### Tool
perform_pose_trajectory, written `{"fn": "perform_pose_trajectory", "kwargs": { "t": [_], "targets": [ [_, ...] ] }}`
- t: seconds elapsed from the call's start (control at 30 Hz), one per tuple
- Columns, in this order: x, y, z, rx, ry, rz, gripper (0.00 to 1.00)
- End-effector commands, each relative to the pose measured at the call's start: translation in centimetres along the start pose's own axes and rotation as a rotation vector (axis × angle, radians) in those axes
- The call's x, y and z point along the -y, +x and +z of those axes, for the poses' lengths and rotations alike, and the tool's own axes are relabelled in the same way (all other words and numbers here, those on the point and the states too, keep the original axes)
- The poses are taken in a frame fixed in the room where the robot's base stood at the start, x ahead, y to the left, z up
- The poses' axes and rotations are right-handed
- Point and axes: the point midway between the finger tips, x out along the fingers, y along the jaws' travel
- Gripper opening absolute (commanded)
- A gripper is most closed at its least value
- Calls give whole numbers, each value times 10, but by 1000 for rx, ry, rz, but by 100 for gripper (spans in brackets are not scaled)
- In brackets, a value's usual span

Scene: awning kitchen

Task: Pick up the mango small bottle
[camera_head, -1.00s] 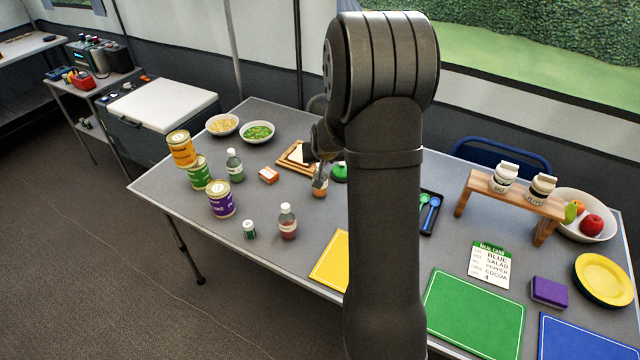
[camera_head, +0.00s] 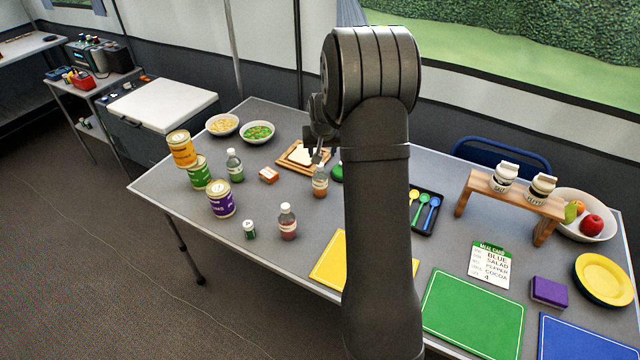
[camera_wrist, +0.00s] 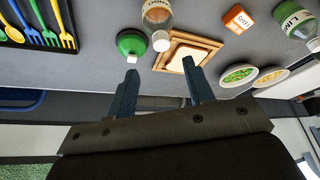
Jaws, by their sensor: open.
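The small bottle with orange contents (camera_head: 320,184), taken as the mango one, stands upright near the middle of the table. In the wrist view this bottle (camera_wrist: 158,14) shows at the top edge, its white cap towards me and its label only partly readable. My gripper (camera_wrist: 160,68) is open and empty, with the cap just beyond the gap between its fingertips. In the head view my gripper (camera_head: 318,151) is above the bottle, and its fingers are partly hidden by my arm.
A red bottle (camera_head: 287,222) and a green bottle (camera_head: 235,166) stand to the left. A bread board (camera_head: 290,165) lies behind the bottle. A green round object (camera_wrist: 130,42) and a utensil tray (camera_head: 432,226) are to its right. Several cans stand at the table's left.

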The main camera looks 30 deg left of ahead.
Motion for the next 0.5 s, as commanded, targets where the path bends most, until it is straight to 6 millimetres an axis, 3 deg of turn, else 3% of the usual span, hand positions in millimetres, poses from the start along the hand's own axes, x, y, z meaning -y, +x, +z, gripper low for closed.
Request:
{"fn": "perform_pose_trajectory", "kwargs": {
  "t": [0.1, 0.37, 0.5],
  "targets": [
    [0, 19, 0, 0, 0, 0, 48],
    [1, 36, 1, 0, 0, 0, 48],
    [4, 57, 7, 2, -1, 0, 48]
  ]
}}
